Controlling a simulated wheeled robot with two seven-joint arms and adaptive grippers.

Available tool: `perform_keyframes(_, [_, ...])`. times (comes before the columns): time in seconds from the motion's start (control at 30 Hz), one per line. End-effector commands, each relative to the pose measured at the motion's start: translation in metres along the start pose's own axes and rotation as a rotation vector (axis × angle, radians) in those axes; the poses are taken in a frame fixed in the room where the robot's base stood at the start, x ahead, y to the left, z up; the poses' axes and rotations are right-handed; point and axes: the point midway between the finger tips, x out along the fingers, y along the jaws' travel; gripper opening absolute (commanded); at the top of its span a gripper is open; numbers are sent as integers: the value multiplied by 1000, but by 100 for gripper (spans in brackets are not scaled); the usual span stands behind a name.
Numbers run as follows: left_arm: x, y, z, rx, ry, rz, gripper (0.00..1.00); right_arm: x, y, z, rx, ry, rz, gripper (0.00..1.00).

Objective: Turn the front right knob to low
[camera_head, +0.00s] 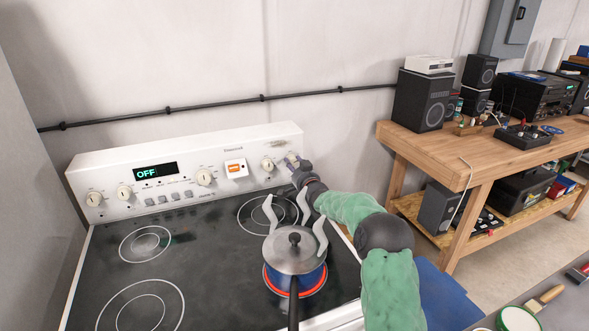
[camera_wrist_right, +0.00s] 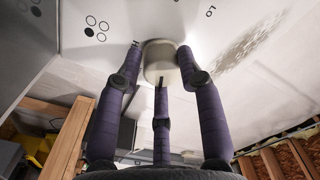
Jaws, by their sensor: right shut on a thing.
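The stove's white back panel (camera_head: 120,172) carries several round knobs. My right gripper (camera_head: 297,168) is at the panel's rightmost knob (camera_head: 291,159), which it partly hides. In the right wrist view, the fingers of my right gripper (camera_wrist_right: 160,75) are closed around this pale knob (camera_wrist_right: 158,58), with its dark pointer line facing the camera. A "Lo" mark (camera_wrist_right: 210,12) and a four-circle burner symbol (camera_wrist_right: 97,27) are printed near it. A blue pot (camera_head: 305,278) with a grey lid sits on a red-glowing burner (camera_head: 313,291) at the front right. My left gripper is not in view.
Pale wavy shapes (camera_head: 320,236) rise around the pot, below my right arm. The pot's dark handle (camera_head: 293,302) points toward me. A wooden workbench (camera_head: 455,150) with speakers stands at the right. The left side of the black cooktop (camera_head: 110,268) is clear.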

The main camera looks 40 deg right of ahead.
Motion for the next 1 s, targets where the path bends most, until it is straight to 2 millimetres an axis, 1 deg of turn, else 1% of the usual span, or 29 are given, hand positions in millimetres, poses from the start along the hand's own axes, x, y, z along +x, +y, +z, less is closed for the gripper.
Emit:
perform_keyframes(0.03, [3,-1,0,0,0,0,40,0,-2,4,-28,-4,-4,5])
perform_keyframes(0.3, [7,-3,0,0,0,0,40,0,-1,5,-132,-7,-3,5])
perform_keyframes(0.87, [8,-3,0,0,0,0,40,0,0,7,-161,-12,-2,5])
perform_keyframes(0.9, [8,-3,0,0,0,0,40,0,0,7,-161,-12,-2,43])
perform_keyframes(0.97, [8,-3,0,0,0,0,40,0,0,8,-161,-12,-2,60])
perform_keyframes(1.0, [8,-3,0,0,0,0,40,0,0,7,-160,-12,-1,60])
